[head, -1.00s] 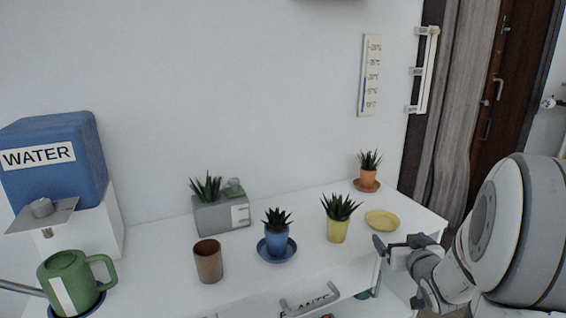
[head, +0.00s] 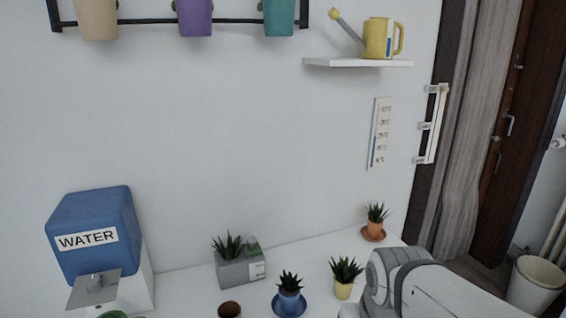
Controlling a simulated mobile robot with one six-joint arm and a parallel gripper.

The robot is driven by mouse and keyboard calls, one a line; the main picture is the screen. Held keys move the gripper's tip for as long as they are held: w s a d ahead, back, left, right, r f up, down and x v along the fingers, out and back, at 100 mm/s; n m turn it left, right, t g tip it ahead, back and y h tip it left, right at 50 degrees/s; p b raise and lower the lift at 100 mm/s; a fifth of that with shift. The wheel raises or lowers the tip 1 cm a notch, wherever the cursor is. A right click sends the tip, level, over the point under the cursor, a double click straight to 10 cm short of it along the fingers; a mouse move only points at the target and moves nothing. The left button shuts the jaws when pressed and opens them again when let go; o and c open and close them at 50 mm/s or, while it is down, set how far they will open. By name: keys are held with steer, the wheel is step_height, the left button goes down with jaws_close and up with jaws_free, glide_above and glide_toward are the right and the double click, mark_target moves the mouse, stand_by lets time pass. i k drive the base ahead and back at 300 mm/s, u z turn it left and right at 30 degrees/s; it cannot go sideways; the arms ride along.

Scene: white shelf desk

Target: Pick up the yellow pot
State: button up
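The yellow pot (head: 343,291) holds a spiky green plant and stands upright on the white desk, low in the head view. It is right of the blue pot (head: 289,302) on its blue saucer. My arm is just right of the yellow pot in the picture and covers the desk there. My gripper is not in view. The yellow saucer seen earlier is hidden now.
A grey planter (head: 240,269) and a brown cup (head: 230,309) are to the left. An orange pot (head: 375,229) stands at the back right. A blue water dispenser (head: 92,225) is far left. A yellow watering can (head: 377,38) sits on a wall shelf.

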mark_target(344, 278)
steer(key=u, duration=2.6)
steer(key=k, duration=1.35)
steer(key=z, duration=1.35)
steer(key=i, duration=0.95)
